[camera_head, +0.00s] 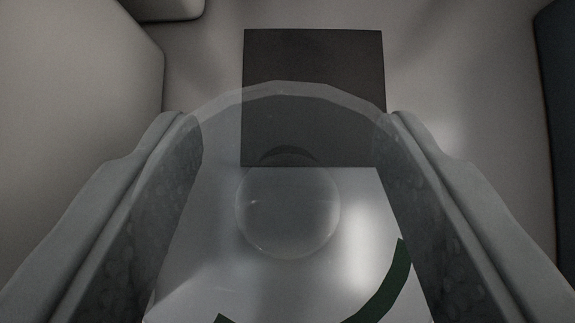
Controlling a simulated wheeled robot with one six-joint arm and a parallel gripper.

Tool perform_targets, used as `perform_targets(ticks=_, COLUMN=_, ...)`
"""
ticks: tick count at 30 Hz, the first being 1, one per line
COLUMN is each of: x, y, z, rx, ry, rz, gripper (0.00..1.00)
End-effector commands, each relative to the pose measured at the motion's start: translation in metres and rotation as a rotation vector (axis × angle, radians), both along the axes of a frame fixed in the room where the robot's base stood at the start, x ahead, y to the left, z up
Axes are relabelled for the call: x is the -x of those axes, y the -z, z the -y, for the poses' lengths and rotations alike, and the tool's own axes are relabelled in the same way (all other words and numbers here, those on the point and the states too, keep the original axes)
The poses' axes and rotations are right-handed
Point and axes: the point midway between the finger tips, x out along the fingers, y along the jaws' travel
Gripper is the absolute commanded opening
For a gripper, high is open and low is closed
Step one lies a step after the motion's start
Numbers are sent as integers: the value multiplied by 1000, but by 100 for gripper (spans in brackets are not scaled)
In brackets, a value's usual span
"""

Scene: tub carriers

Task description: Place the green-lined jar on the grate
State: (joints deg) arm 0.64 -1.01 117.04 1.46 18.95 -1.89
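A clear, see-through jar (287,215) with a dark green line (385,290) curving near its lower right part fills the middle of the view. My gripper (289,125) has one finger on each side of the jar and is shut on it. A flat dark square (313,60), which looks like the grate, lies ahead of and below the jar. Its near part shows through the clear glass. No bars or holes can be made out on it. The jar's lowest edge is cut off by the frame.
A large pale block-like body (75,90) stands at the left, with another pale rounded piece (165,8) at the top left. A dark upright wall or panel (560,120) runs along the right edge. The pale surface (460,80) right of the square is bare.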

Motion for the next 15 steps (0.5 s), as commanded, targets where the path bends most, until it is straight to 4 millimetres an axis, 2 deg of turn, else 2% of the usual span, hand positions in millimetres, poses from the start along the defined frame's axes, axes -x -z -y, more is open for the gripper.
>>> perform_targets(ticks=14, x=0, y=8, z=0, rx=0, ry=0, rz=0, gripper=25)
perform_targets(ticks=15, x=0, y=7, z=0, rx=0, ry=0, rz=0, gripper=61)
